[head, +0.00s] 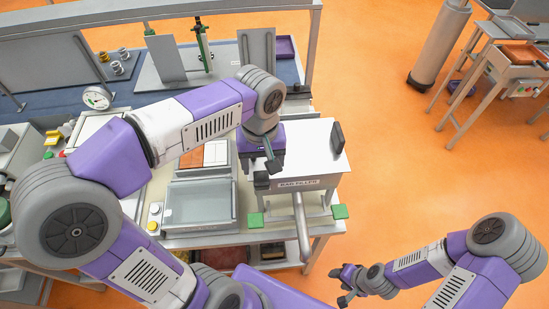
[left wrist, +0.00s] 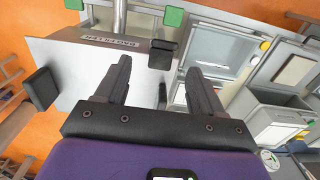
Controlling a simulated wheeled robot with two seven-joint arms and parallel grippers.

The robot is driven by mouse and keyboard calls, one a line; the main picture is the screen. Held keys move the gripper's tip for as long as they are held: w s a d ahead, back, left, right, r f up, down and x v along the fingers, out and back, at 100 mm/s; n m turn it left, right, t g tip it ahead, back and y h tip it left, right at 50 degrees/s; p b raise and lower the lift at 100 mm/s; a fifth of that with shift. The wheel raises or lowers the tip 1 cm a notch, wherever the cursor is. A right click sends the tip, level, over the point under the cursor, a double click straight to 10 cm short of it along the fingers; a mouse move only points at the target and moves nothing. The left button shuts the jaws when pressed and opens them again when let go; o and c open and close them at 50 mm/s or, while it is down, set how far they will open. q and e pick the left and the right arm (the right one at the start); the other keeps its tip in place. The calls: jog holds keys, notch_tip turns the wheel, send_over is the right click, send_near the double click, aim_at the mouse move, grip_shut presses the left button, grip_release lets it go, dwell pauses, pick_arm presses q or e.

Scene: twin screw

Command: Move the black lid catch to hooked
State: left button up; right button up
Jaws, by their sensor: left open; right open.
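The grey box-like machine (head: 315,155) has a flat lid and a printed label on its front. One black block (head: 261,178) is at its front left corner; in the left wrist view this block (left wrist: 161,55) appears between and just beyond my fingertips. Another black block (head: 338,137) stands upright at the right edge and also shows in the left wrist view (left wrist: 42,88). I cannot tell for certain which is the lid catch, or its setting. My left gripper (head: 260,165) is open and empty above the left front corner. My right gripper (head: 340,286) is open and empty, away at lower right.
A metal tube (head: 301,228) extends from the machine's front between two green pads (head: 340,211). A glass-topped tray (head: 200,205) lies left of the machine. A dial gauge (head: 96,97) and a bench frame stand behind. Open orange floor is at right.

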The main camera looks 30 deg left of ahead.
aim_at(262, 183)
pick_arm(q)
jog(key=shift+s+f, duration=0.2)
jog(key=shift+f, duration=0.1)
jog(key=f, duration=0.6)
jog(key=shift+s+f+b, duration=0.3)
jog(key=shift+s+b, duration=0.05)
jog(key=shift+s, duration=0.05)
pick_arm(e)
jog(key=shift+s+f, duration=0.25)
jog(key=shift+s, duration=0.2)
pick_arm(q)
jog(key=shift+w, duration=0.1)
jog(key=shift+c, duration=0.5)
